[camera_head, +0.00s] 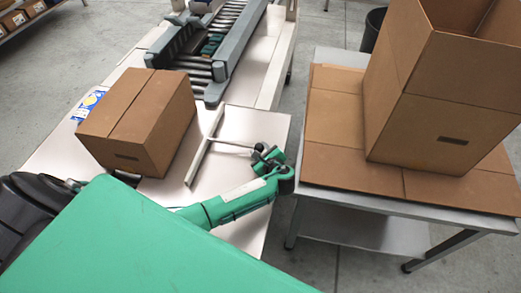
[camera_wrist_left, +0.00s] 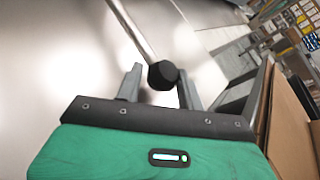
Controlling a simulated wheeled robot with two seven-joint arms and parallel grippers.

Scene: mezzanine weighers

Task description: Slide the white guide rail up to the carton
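The brown carton (camera_head: 140,120) stands closed on the pale table at the left in the head view. The white guide rail (camera_head: 204,147) lies to its right, with a strip of bare table between them. A thin rod (camera_head: 232,149) runs from the rail towards my left gripper (camera_head: 264,157). In the left wrist view the rod (camera_wrist_left: 133,28) ends in a black knob (camera_wrist_left: 163,75). The knob is between the two fingers of my left gripper (camera_wrist_left: 160,90), which look open, with a small gap on the knob's left side. My right gripper is not in view.
A roller conveyor (camera_head: 213,45) with grey side walls stands behind the carton. A separate table (camera_head: 355,227) on the right bears flat cardboard (camera_head: 335,150) and a tall open box (camera_head: 425,120). A floor gap separates the tables.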

